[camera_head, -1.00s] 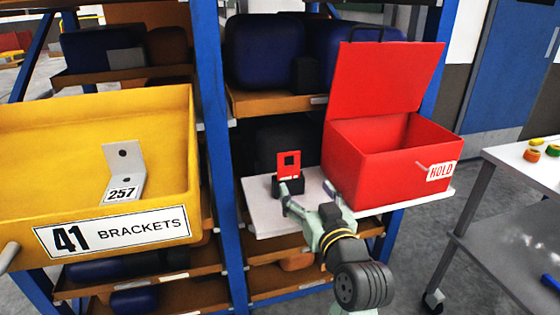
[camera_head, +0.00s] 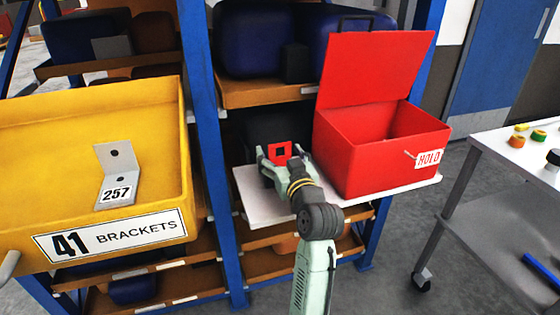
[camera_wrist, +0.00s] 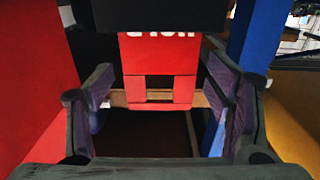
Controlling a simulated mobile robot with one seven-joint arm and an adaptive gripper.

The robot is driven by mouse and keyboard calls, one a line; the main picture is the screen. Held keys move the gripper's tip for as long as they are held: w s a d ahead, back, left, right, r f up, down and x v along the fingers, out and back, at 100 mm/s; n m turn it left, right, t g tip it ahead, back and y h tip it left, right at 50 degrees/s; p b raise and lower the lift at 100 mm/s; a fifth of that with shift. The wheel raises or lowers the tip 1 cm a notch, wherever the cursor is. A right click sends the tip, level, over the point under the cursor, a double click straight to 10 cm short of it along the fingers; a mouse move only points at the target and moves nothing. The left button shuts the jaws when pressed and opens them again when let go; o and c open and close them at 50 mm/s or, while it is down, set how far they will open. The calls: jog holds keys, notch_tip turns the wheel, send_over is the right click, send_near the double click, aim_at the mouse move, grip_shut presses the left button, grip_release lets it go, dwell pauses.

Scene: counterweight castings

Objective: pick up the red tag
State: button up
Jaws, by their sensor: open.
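The red tag (camera_head: 281,150) is upright with a square cut-out, above the white shelf board. It also shows in the wrist view (camera_wrist: 157,60), with part of some white lettering and its end against a black block (camera_wrist: 150,14). My gripper (camera_head: 279,153) is open at the tag. In the wrist view one finger of my gripper (camera_wrist: 160,82) is on each side of the tag, with a gap on both sides. The tag's foot is mostly hidden behind my gripper in the head view.
An open red box (camera_head: 366,168) labelled HOLD stands close right of the tag on the white board (camera_head: 262,207). A blue rack post (camera_head: 212,160) is to the left, then a yellow brackets bin (camera_head: 60,140). A trolley (camera_head: 500,150) stands at right.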

jog(key=shift+w, duration=0.15)
jog(key=c, duration=1.1)
jog(key=shift+r+b, duration=0.45)
jog(key=shift+r, duration=4.55)
